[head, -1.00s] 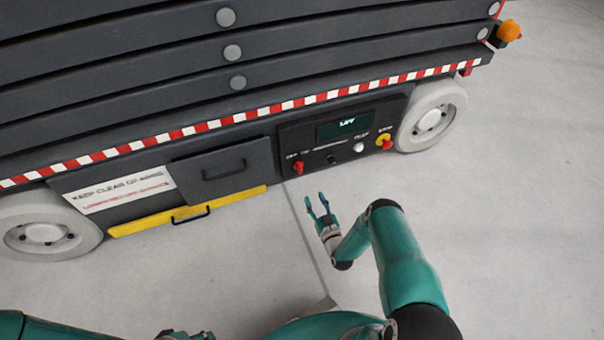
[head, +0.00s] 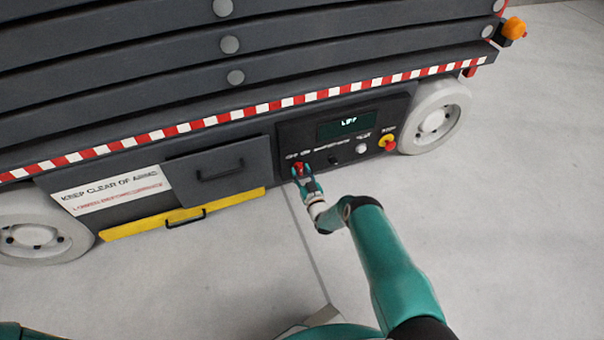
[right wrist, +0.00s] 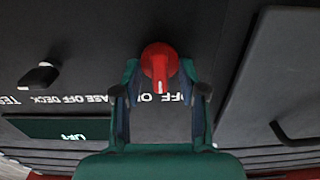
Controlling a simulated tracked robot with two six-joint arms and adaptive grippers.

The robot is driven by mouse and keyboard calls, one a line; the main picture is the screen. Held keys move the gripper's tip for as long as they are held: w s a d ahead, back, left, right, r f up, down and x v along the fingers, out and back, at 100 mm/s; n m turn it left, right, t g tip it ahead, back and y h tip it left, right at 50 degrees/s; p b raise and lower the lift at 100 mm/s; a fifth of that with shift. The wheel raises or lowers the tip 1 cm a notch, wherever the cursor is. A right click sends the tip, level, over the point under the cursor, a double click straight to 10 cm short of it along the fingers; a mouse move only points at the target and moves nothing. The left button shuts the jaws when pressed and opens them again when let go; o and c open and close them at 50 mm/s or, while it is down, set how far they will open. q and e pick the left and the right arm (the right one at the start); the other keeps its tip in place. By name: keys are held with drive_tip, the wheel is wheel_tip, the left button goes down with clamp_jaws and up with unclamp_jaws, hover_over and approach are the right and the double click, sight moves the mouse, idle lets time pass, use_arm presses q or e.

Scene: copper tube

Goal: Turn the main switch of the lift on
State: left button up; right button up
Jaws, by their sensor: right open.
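The main switch is a red knob (head: 299,169) at the left end of the lift's dark control panel (head: 330,160). In the right wrist view the red knob (right wrist: 160,65) shows upside down with a pale mark pointing down toward the partly hidden OFF/ON lettering. I cannot tell which word the mark meets. My right gripper (head: 303,180) is open at the knob, and in the right wrist view its two fingers (right wrist: 160,92) stand on either side of it. I cannot tell whether they touch it. My left gripper is out of view.
The panel also has a lit display (head: 350,127), a small black knob (head: 333,160), a white button (head: 362,149) and a red stop button on yellow (head: 387,143). A drawer with a handle (head: 222,172) is to the left. The floor before the lift is clear.

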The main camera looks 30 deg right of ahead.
clamp_jaws()
